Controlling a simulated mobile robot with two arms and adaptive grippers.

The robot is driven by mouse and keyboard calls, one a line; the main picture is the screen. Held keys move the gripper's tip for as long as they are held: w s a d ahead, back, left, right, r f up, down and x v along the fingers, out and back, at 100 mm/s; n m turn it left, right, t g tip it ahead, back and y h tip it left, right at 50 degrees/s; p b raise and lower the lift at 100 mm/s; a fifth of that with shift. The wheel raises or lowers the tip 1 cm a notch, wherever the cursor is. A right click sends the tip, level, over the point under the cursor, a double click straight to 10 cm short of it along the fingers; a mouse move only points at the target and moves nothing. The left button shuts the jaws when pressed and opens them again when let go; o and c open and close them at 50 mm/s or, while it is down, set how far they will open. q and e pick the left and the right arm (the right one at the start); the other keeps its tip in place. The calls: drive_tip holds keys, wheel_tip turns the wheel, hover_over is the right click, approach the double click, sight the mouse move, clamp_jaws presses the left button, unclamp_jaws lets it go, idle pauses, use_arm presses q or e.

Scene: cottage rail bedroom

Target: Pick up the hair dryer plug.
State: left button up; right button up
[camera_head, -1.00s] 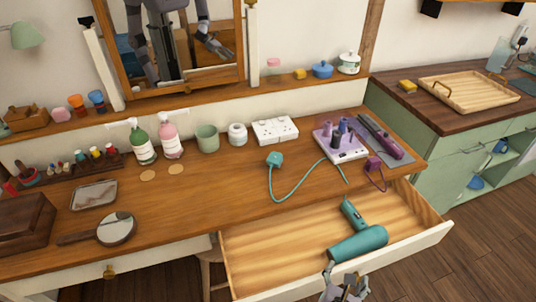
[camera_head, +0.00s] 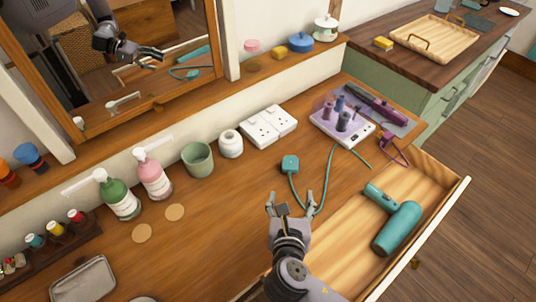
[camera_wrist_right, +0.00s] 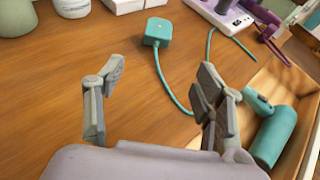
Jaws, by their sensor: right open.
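The teal hair dryer plug (camera_head: 290,163) lies on the wooden dressing table, with its teal cord (camera_head: 324,190) curving toward the drawer. It also shows in the right wrist view (camera_wrist_right: 157,31), ahead of the fingertips. The teal hair dryer (camera_head: 397,226) lies in the open drawer. My right gripper (camera_head: 291,205) is open and empty over the table, a little in front of the plug and not touching it. In the right wrist view the cord runs behind the right finger. My left gripper is not directly in view.
A white double socket (camera_head: 268,126) sits behind the plug. A white pot (camera_head: 231,144), a green cup (camera_head: 198,160) and pump bottles (camera_head: 153,175) stand to the left. A lilac curler set (camera_head: 343,120) and purple straightener (camera_head: 375,104) lie to the right. The drawer (camera_head: 440,205) is open.

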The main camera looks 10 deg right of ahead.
sight(290, 168)
drive_tip(key=x, duration=0.4)
drive_tip(key=shift+w, duration=0.15)
drive_tip(key=x, duration=0.7)
drive_tip(key=shift+w, duration=0.2)
drive_tip(key=shift+w+d+f, duration=0.1)
drive_tip(key=shift+w+f, duration=0.05)
drive_tip(key=shift+w, duration=0.3)
drive_tip(key=x, duration=0.4)
drive_tip(key=shift+w+f, duration=0.1)
drive_tip(key=shift+w, duration=0.3)
use_arm(q)
drive_tip(key=shift+s+d+f, duration=0.1)
drive_tip(key=shift+s+d, duration=0.25)
drive_tip(key=shift+d, duration=0.25)
drive_tip(key=shift+s+d+f, duration=0.1)
drive_tip(key=shift+s+d, duration=0.2)
drive_tip(key=shift+d, duration=0.3)
use_arm(e)
drive_tip(key=shift+c, duration=0.4)
drive_tip(key=shift+c, duration=0.6)
use_arm(q)
drive_tip(key=shift+s+a, duration=0.1)
use_arm(e)
drive_tip(key=c, duration=1.1)
